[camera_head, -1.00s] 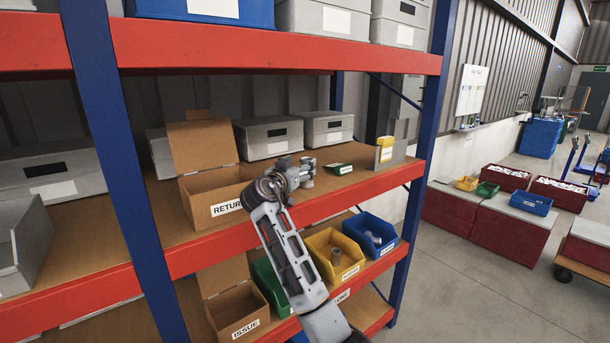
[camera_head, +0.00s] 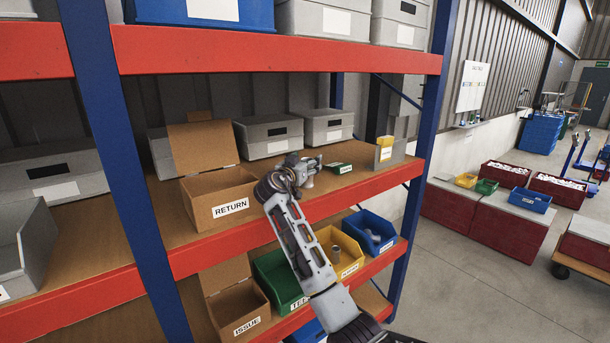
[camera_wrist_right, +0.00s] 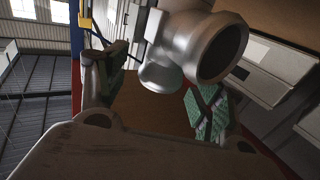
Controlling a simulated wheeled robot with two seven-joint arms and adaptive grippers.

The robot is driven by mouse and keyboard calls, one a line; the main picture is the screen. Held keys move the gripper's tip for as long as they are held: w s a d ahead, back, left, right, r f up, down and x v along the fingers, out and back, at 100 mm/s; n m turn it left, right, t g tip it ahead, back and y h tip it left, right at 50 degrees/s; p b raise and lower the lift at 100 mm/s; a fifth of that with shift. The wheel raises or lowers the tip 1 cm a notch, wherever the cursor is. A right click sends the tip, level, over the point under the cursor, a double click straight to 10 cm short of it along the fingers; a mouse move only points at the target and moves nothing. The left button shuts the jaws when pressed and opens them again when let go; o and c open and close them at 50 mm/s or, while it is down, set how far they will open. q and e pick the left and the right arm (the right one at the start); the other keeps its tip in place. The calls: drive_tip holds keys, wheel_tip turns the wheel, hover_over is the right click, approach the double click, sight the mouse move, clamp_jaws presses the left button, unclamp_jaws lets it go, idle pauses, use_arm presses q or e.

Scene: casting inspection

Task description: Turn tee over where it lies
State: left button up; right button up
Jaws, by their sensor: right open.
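The tee (camera_wrist_right: 205,45) is a smooth grey metal pipe fitting, large in the right wrist view, with one round open end facing the camera. In the head view the tee (camera_head: 309,168) is small, on the middle shelf right of the RETURN box, partly hidden by my gripper. My right gripper (camera_head: 303,168) is open close to it. In the wrist view the green-padded fingers of the right gripper (camera_wrist_right: 160,88) are spread apart, with the tee at and beyond their tips. I cannot tell whether a finger touches it. My left gripper is not in view.
The cardboard RETURN box (camera_head: 219,197) stands left of my gripper. Grey lidded boxes (camera_head: 268,137) stand behind. Green, yellow and blue bins (camera_head: 376,230) sit on the shelf below.

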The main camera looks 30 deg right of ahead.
drive_tip(key=shift+c, duration=0.4)
clamp_jaws()
drive_tip(key=shift+r, duration=0.15)
drive_tip(key=shift+r+b, duration=0.9)
drive_tip(key=shift+r, duration=4)
